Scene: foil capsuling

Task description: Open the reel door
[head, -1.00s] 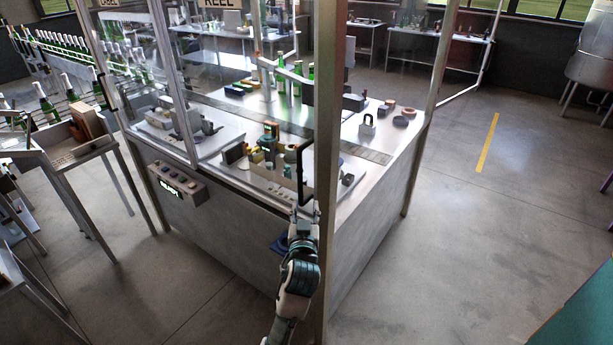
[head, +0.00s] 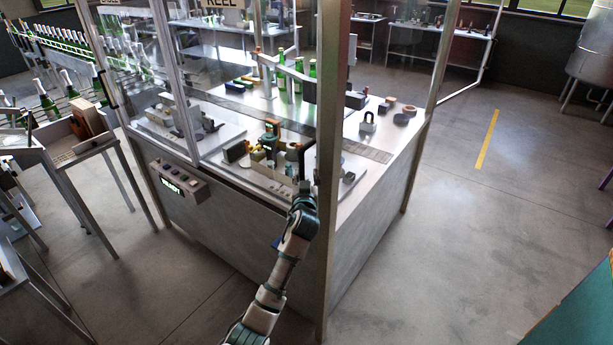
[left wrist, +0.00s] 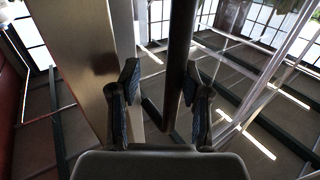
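The reel door is a clear pane (head: 235,105) under the REEL sign (head: 224,3), on the front of the metal-framed machine. The pane looks shut, though its edge by the near corner post is hard to make out. My left gripper (head: 304,192) is at the lower right of the pane, beside the post. In the left wrist view a dark upright handle bar (left wrist: 179,55) stands between the two open fingers (left wrist: 159,92), nearer the right one. I cannot tell if it touches. My right gripper is not in view.
The thick corner post (head: 335,170) stands close to my left gripper; it also fills the left of the wrist view (left wrist: 85,60). A button panel (head: 180,183) sits on the machine front at left. Bottles and a side table (head: 85,150) are further left.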

